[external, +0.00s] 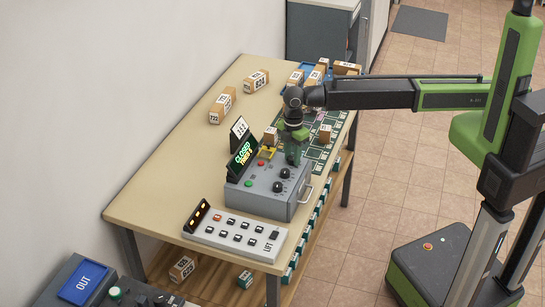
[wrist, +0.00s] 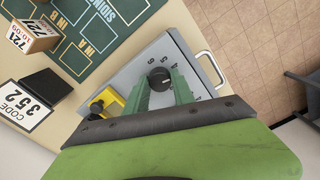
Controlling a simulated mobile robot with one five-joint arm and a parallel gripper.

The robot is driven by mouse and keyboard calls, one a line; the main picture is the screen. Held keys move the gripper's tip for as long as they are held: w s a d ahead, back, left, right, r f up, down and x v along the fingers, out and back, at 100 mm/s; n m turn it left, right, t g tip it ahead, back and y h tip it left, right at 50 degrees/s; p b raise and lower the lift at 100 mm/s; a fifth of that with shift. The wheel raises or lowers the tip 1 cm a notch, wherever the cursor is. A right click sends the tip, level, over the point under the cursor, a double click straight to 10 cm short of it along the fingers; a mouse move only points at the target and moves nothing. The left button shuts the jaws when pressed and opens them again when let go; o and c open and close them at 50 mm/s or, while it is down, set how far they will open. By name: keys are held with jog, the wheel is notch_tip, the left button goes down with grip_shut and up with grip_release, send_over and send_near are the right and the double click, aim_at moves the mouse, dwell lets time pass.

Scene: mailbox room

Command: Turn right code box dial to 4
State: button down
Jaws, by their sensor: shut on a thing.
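The grey code box (external: 262,197) stands on the table, with black dials along its top. Two of them, the middle dial (external: 283,172) and the near dial (external: 277,187), show clear of my arm. My gripper (external: 293,160) is lowered over the far end of the box, at the right dial. In the wrist view its green fingers are shut on that black right dial (wrist: 159,79), one on each side. Small digits ring the dial, and a 4 and a 5 seem to stand beyond it. I cannot tell which digit its pointer meets.
A code card (wrist: 24,105) reading 352 stands behind the box, beside a dark CLOSED display (external: 241,158). A yellow bracket (wrist: 107,102) is close to my fingers. A button panel (external: 236,236) lies in front; cartons (external: 256,82) stand farther back. The handle (wrist: 211,66) sticks out.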

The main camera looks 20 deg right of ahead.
aim_at(292, 157)
jog(key=shift+n, duration=1.3)
jog(key=c, duration=1.1)
grip_release()
jog(key=shift+o, duration=0.2)
notch_tip(292, 157, up, 18)
jog(key=p, duration=1.7)
jog(key=shift+f, duration=0.25)
